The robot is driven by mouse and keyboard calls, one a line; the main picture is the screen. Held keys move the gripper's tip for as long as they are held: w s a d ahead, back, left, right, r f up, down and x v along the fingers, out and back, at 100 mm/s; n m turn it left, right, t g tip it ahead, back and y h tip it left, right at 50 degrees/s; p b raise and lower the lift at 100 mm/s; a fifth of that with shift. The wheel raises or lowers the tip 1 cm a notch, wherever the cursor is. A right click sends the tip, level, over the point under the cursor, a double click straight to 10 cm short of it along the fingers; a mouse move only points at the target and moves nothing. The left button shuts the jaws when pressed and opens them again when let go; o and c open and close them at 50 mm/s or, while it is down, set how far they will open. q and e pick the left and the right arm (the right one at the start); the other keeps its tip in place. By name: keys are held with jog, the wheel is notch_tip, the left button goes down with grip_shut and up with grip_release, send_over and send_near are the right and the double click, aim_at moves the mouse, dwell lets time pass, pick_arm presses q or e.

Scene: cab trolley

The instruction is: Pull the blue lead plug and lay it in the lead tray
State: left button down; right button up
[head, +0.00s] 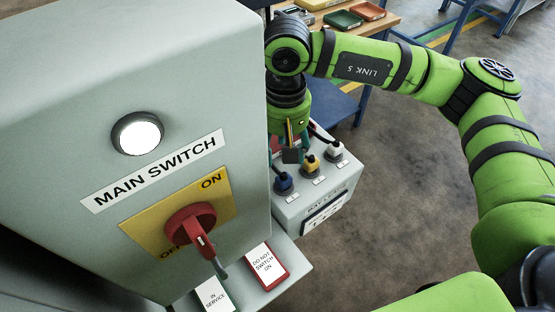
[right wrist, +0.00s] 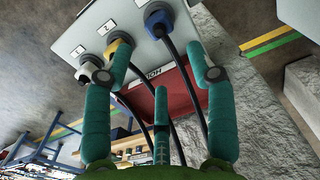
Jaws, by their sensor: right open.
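The blue plug (head: 283,182) stands in the front-left socket of a grey box (head: 318,206) in the head view. In the right wrist view the blue plug (right wrist: 158,18) is at the top, with a dark lead running down from it. A yellow plug (head: 311,163) and a white plug (head: 335,150) stand beside it. My right gripper (head: 290,152) is behind the plugs, its fingertips partly hidden. In the right wrist view its teal fingers (right wrist: 160,85) are spread and hold nothing. My left gripper is out of view. I cannot tell which tray is the lead tray.
A large grey cabinet with a red main switch (head: 190,225) fills the left. A red-framed "DO NOT SWITCH ON" card (head: 265,265) lies on its ledge. A green tray (head: 342,20) and a red tray (head: 368,10) lie on a wooden bench behind. Open floor is at right.

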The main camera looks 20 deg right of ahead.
aim_at(284, 177)
jog(key=shift+s+a+r, duration=0.1)
jog(key=shift+s+r, duration=0.1)
jog(key=shift+s, duration=0.5)
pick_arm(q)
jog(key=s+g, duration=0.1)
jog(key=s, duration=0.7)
pick_arm(e)
jog(key=shift+f, duration=0.1)
notch_tip(284, 177, down, 3)
jog(key=shift+w+f+b, duration=0.1)
jog(key=shift+w+b, duration=0.05)
jog(key=shift+b, duration=0.45)
notch_tip(284, 177, down, 2)
jog(key=shift+f+b, duration=0.1)
jog(key=shift+b, duration=0.3)
notch_tip(284, 177, down, 3)
jog(key=b, duration=0.4)
jog(key=shift+f+b, duration=0.3)
jog(key=shift+b, duration=0.1)
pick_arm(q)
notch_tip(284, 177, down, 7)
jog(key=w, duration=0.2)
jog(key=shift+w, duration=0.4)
pick_arm(e)
jog(key=shift+r, duration=0.1)
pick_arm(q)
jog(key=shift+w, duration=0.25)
